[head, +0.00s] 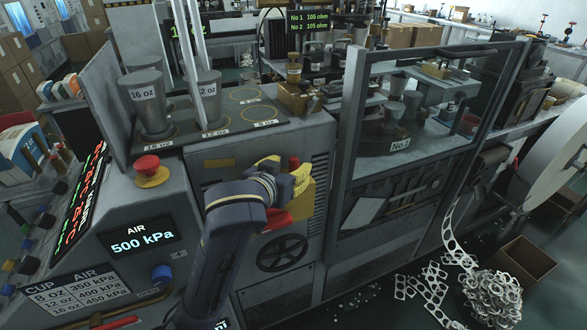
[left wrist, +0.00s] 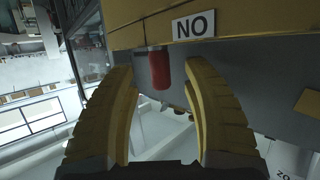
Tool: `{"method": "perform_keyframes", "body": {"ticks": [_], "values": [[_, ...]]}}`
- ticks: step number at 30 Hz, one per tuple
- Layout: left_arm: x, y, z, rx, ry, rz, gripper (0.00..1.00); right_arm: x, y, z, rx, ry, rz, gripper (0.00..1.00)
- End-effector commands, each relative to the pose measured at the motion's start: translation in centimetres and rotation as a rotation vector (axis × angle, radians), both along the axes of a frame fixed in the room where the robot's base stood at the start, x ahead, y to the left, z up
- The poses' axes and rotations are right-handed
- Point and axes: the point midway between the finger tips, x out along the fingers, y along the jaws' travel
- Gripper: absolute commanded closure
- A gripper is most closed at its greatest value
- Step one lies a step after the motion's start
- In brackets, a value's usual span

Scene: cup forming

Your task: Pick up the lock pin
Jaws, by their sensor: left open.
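In the left wrist view, a red cylindrical grip (left wrist: 159,68), which looks like the lock pin, sticks out by a yellow block (left wrist: 240,20) with a "NO" label (left wrist: 194,25). My left gripper (left wrist: 160,88) is open. Its two yellow fingers stand on either side of the red grip, with gaps on both sides. In the head view, my left gripper (head: 285,174) is at the machine's front, beside a yellow panel (head: 304,204). Red parts show above (head: 293,162) and below (head: 279,222) the gripper; I cannot tell which is the pin. My right gripper is not in view.
A red stop button (head: 148,166) and an air display (head: 142,240) are left of my arm. Cup moulds (head: 150,110) stand on the machine top. A black handwheel (head: 282,253) sits below the gripper. A framed glass enclosure (head: 400,130) stands to the right.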

Motion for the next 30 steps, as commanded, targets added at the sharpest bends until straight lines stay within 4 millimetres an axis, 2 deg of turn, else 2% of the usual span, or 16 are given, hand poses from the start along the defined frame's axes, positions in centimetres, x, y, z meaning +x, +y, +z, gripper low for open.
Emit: {"method": "perform_keyframes", "body": {"ticks": [7, 18, 30], "values": [[2.2, -0.8, -0.9, 0.001, 0.000, 0.001, 0.51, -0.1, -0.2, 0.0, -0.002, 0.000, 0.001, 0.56], [2.5, -1.0, -1.0, 0.000, 0.000, 0.000, 0.51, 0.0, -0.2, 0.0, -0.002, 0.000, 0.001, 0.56], [2.5, -1.0, -1.0, 0.000, 0.000, 0.000, 0.98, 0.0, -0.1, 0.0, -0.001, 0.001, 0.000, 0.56]]}}
